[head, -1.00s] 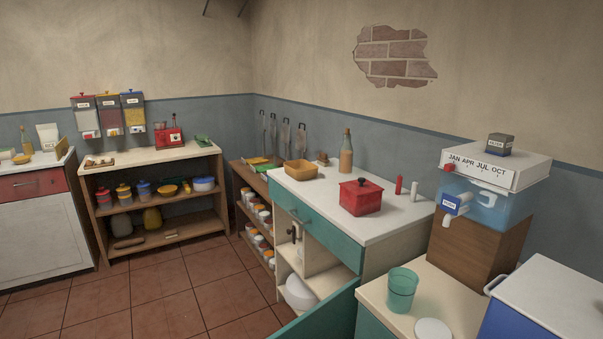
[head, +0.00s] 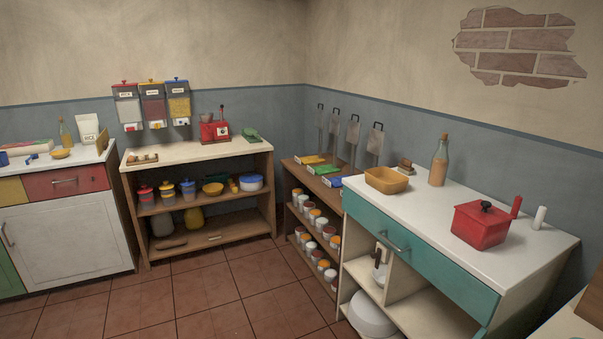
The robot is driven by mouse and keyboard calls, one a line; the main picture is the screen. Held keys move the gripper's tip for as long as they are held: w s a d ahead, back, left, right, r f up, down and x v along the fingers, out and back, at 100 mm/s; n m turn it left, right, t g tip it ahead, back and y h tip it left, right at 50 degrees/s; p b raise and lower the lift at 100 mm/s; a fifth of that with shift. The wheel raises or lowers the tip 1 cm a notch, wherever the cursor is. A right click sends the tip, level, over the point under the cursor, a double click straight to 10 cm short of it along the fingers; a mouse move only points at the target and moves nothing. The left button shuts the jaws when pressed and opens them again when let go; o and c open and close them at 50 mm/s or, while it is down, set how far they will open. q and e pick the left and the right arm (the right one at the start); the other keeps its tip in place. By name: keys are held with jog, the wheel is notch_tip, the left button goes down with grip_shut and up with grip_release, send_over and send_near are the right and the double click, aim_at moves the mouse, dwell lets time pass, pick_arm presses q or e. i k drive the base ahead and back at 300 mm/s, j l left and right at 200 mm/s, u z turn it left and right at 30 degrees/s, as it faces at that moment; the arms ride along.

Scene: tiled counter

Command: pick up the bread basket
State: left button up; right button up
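The likely bread basket is a tan, rectangular, open-topped container (head: 387,181) in the head view. It stands upright on the left end of the white counter with the teal drawer (head: 420,250). It looks empty from here, though its floor is only partly visible. Neither of my grippers shows in the head view, and nothing touches the container.
A lower wooden shelf (head: 300,175) with jars adjoins the counter's left end. The tiled floor (head: 200,295) in front is clear.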

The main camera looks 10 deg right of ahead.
aim_at(386, 180)
jog(key=i+j+u, duration=0.25)
jog(key=i, duration=0.25)
jog(key=i+j+u, duration=0.25)
jog(key=i, duration=0.3)
jog(key=i+z, duration=0.85)
jog(key=i+j, duration=0.05)
jog(key=i, duration=0.05)
